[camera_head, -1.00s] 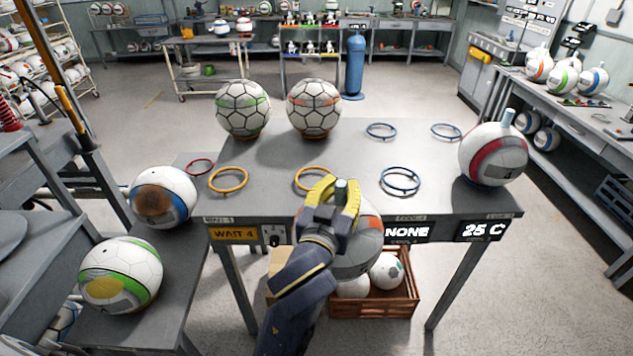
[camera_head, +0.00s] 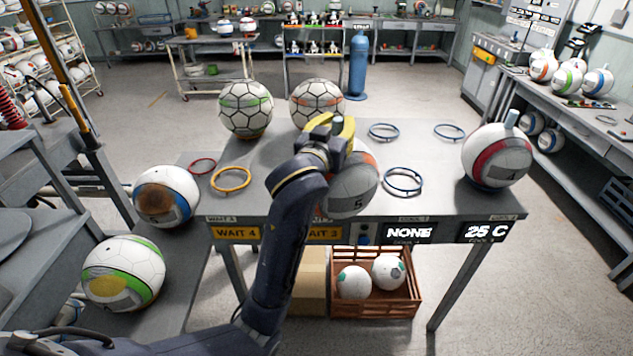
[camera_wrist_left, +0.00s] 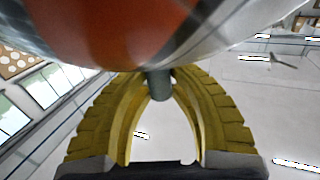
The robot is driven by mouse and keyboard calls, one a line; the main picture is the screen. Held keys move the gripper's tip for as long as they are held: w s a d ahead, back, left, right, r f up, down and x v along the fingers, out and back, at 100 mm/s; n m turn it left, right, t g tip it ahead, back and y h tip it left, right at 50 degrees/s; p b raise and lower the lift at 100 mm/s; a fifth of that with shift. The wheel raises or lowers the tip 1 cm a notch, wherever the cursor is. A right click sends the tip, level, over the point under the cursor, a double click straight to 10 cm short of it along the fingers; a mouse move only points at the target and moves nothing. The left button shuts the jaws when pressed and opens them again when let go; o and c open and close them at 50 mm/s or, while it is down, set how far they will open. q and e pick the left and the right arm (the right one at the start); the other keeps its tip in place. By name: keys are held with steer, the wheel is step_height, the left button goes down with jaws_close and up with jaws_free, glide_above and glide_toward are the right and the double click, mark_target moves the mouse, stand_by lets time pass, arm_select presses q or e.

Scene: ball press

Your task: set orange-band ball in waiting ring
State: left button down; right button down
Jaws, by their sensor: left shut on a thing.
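The orange-band ball (camera_head: 352,190), white and grey with an orange patch and a dark number, is in my left gripper (camera_head: 333,135). The yellow fingers are shut on the ball's grey stem, which also shows in the left wrist view (camera_wrist_left: 159,85); the orange band (camera_wrist_left: 110,30) fills the top there. The ball is over the front middle of the table (camera_head: 430,195), near the WAIT 3 label (camera_head: 318,234). The orange ring at that place is hidden by the ball and my arm. Whether the ball touches the table I cannot tell. My right gripper is out of view.
Another orange ring (camera_head: 231,180) lies empty at WAIT 4. Blue rings (camera_head: 403,181) lie to the right. A red-band ball (camera_head: 497,157) sits at the right edge. Two patterned balls (camera_head: 245,108) stand at the back. A crate (camera_head: 375,308) is below the front edge.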

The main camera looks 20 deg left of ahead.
arm_select(q)
steer(key=w+a+r+h, duration=0.1)
steer(key=w+a+r, duration=0.4)
steer(key=r, duration=0.4)
steer(key=w+a+r, duration=0.3)
steer(key=w+r, duration=0.4)
steer(key=r, duration=0.2)
step_height(320, 180, down, 20)
steer(key=shift+w+a+r+m, duration=0.2)
steer(key=shift+w+a+m, duration=0.1)
steer(key=shift+m, duration=0.1)
steer(key=shift+f, duration=0.25)
steer(key=c, duration=1.3)
jaws_free()
steer(key=s, duration=0.4)
steer(key=s+a, duration=0.1)
steer(key=s, duration=0.7)
steer(key=shift+a+r, duration=0.2)
steer(key=shift+a, duration=0.05)
